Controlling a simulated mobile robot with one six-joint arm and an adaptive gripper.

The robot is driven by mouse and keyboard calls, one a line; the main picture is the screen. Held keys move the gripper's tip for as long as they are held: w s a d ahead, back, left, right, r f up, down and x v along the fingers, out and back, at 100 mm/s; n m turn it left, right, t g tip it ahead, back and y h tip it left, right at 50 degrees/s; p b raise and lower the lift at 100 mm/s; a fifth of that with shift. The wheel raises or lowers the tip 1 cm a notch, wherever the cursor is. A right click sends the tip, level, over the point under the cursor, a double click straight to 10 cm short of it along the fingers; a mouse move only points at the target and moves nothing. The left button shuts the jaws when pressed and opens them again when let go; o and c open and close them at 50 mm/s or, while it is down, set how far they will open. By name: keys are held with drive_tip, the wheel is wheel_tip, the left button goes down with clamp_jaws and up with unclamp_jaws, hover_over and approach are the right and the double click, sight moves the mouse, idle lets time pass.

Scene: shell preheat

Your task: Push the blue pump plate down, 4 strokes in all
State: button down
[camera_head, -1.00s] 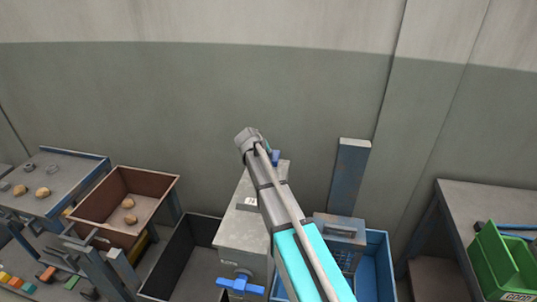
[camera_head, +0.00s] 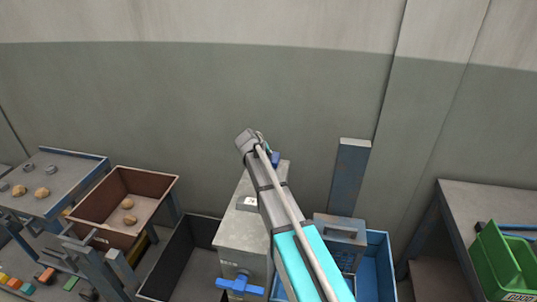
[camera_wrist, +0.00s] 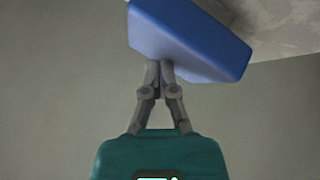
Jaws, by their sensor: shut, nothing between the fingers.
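The blue pump plate (camera_wrist: 190,40) fills the upper middle of the wrist view as a tilted blue block. In the head view a small blue piece (camera_head: 275,158), likely the same plate, shows just right of my wrist at the far end of the grey machine. My gripper (camera_wrist: 159,68) is shut and empty. Its fingertips appear at the plate's lower edge in the wrist view; I cannot tell if they touch it. In the head view my arm hides part of the machine, and the fingers do not show clearly.
The grey machine (camera_head: 238,240) has a blue handle (camera_head: 240,287) at its near end. A dark open bin (camera_head: 190,258) stands left of it, a blue bin (camera_head: 376,265) right. A blue post (camera_head: 350,178) stands behind. A brown box (camera_head: 105,215) and a green bin (camera_head: 497,262) lie farther out.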

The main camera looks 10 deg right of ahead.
drive_tip(key=shift+f+b, duration=0.6)
idle(0.7)
drive_tip(key=shift+r, duration=0.1)
idle(0.4)
drive_tip(key=shift+r+p, duration=1.95)
drive_tip(key=shift+p, duration=0.15)
drive_tip(key=shift+r, duration=0.15)
drive_tip(key=shift+r+p, duration=2.35)
drive_tip(key=shift+p, duration=0.15)
drive_tip(key=shift+r, duration=0.1)
wheel_tip(320, 180, up, 4)
drive_tip(key=p, duration=0.4)
drive_tip(key=shift+f, duration=0.3)
